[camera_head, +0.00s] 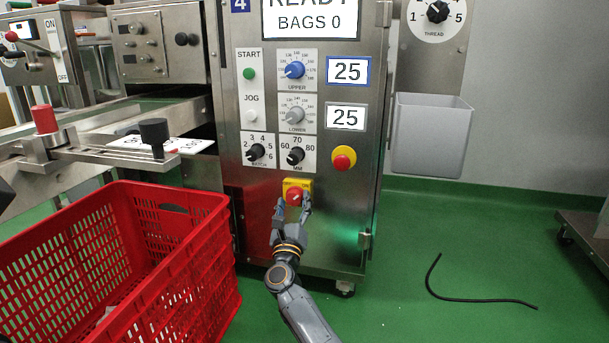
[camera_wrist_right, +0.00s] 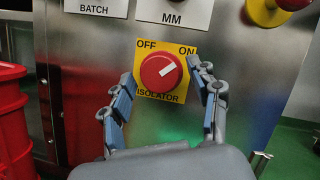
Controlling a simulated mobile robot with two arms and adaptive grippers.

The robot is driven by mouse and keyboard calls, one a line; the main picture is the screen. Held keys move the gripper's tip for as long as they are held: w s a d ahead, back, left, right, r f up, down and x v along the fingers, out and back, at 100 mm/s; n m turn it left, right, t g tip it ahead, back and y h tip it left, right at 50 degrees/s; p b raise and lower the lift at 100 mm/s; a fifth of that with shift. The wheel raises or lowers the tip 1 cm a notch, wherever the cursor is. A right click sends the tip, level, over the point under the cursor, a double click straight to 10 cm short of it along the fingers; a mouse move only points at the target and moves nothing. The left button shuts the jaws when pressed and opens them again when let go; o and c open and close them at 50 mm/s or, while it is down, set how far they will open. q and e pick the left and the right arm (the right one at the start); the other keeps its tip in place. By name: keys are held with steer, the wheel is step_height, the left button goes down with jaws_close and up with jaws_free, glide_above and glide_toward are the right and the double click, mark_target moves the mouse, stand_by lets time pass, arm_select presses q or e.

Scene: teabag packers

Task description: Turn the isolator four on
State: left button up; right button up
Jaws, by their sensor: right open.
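The isolator is a red rotary knob (camera_head: 294,194) on a yellow plate, low on the front of the steel machine marked 4 (camera_head: 240,5). In the right wrist view the knob (camera_wrist_right: 157,70) sits between the labels OFF and ON, above the word ISOLATOR. Its white mark points up and right, toward ON. My right gripper (camera_head: 293,207) is open in front of the plate, with one finger on each side of the knob. Its fingers (camera_wrist_right: 160,78) look apart from the knob in the wrist view.
A red emergency button (camera_head: 342,160) on a yellow ring is up and right of the isolator. Black dials (camera_head: 296,156) sit above it. A red crate (camera_head: 190,262) stands at the left. A black cable (camera_head: 470,298) lies on the otherwise open green floor at right.

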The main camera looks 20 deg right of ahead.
steer(key=n+y+p, duration=0.1)
steer(key=n+p, duration=0.1)
steer(key=p, duration=0.1)
steer(key=n+y+p, duration=0.1)
steer(key=n+p, duration=0.2)
steer(key=p, duration=0.1)
steer(key=shift+d+r, duration=0.15)
steer(key=shift+r, duration=0.25)
steer(key=p+v, duration=0.6)
steer(key=v, duration=0.8)
steer(key=s+r+n+t+p, duration=0.2)
steer(key=s+r, duration=0.4)
steer(key=r, duration=0.3)
steer(key=s+a+r+n+t+p, duration=0.1)
steer(key=s+r+n+t+p, duration=0.1)
steer(key=s+r+n, duration=0.4)
steer(key=shift+s+a+r+n+t+y, duration=0.3)
steer(key=shift+r+n+t, duration=0.5)
steer(key=shift+r, duration=1.15)
steer(key=shift+a, duration=0.1)
